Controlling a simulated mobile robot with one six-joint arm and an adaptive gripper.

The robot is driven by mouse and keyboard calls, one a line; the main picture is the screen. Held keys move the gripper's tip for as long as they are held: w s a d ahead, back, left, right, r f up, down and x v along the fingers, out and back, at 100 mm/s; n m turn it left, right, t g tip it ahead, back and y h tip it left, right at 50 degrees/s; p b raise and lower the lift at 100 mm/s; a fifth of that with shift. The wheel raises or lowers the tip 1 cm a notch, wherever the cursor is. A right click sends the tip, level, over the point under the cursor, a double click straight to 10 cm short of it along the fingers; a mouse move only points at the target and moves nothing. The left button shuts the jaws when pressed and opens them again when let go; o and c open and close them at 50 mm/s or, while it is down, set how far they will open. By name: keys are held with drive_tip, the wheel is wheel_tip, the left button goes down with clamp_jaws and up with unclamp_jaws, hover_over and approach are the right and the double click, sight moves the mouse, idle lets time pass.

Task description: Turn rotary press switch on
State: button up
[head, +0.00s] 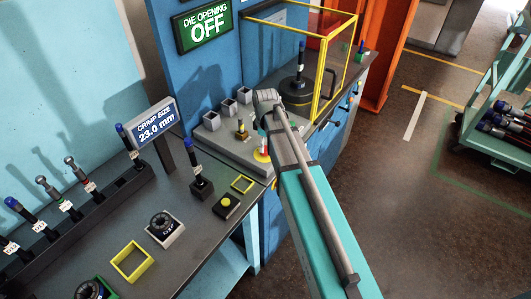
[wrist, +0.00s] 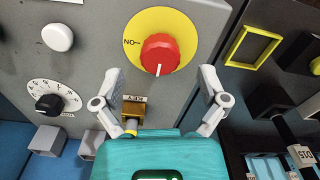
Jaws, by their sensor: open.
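The rotary press switch is a red knob (wrist: 160,54) on a round yellow plate (wrist: 140,22), seen in the wrist view. A label at the knob's left reads "ON" upside down, with a short line. The knob's white mark points down in the picture, not at that line. My gripper (wrist: 160,76) is open and empty, its fingers spread either side of the knob's lower edge; I cannot tell whether they touch it. A brass key switch (wrist: 133,110) marked "KEY" shows beside the left finger. In the head view the yellow plate (head: 261,156) shows partly beside my arm.
A numbered black dial (wrist: 48,103) and a white button (wrist: 57,38) are on the same panel. A yellow frame (wrist: 253,47) lies to the right. In the head view, a yellow-edged guard (head: 330,85) stands behind my arm, and the "DIE OPENING" sign (head: 205,24) reads OFF.

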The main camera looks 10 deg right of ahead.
drive_tip(key=shift+f+b, duration=1.15)
drive_tip(key=shift+f, duration=0.35)
drive_tip(key=c, duration=1.1)
